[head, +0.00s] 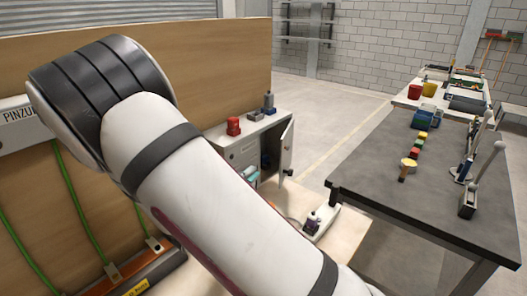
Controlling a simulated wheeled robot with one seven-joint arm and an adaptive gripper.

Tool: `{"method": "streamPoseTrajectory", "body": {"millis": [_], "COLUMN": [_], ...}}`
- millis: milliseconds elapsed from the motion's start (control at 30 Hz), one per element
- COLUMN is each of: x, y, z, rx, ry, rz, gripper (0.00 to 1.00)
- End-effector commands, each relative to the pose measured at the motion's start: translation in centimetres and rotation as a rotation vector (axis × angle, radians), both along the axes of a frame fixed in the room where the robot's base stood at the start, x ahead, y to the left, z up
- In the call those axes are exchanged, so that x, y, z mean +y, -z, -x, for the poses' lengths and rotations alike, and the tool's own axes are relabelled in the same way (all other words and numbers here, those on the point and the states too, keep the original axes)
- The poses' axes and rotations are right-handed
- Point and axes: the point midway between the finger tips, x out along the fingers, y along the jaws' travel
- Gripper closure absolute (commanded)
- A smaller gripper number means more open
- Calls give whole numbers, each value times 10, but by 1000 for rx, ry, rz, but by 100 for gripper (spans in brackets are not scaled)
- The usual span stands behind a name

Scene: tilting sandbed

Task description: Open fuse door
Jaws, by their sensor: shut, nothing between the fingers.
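No fuse door can be made out for certain. A wooden panel (215,75) stands at the left, with a grey box lettered "PINZU" (18,112) on it, partly cut off by the frame edge and partly hidden by my arm. Green cables (78,205) run down the panel below it. My white arm with black bands crosses the middle of the head view and covers much of the panel. My gripper is not in view.
A low grey cabinet (240,150) has its small door (287,150) standing open; red and grey items sit on top. A dark table (385,165) with blocks and tools stands at the right. Floor (325,110) between them is clear. A pale surface (325,235) holds small items.

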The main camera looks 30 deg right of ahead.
Motion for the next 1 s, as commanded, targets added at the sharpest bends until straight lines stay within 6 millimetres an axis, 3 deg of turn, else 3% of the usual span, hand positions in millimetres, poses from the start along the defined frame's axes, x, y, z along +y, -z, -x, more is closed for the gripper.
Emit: {"method": "streamPoseTrajectory", "body": {"millis": [267, 700, 1000], "x": [-16, -76, -87], "y": [-2, -2, -2], "z": [-5, -41, -49], "rx": [3, 4, 2], "ry": [11, 8, 6], "rz": [20, 17, 18], "gripper": [100, 100, 100]}}
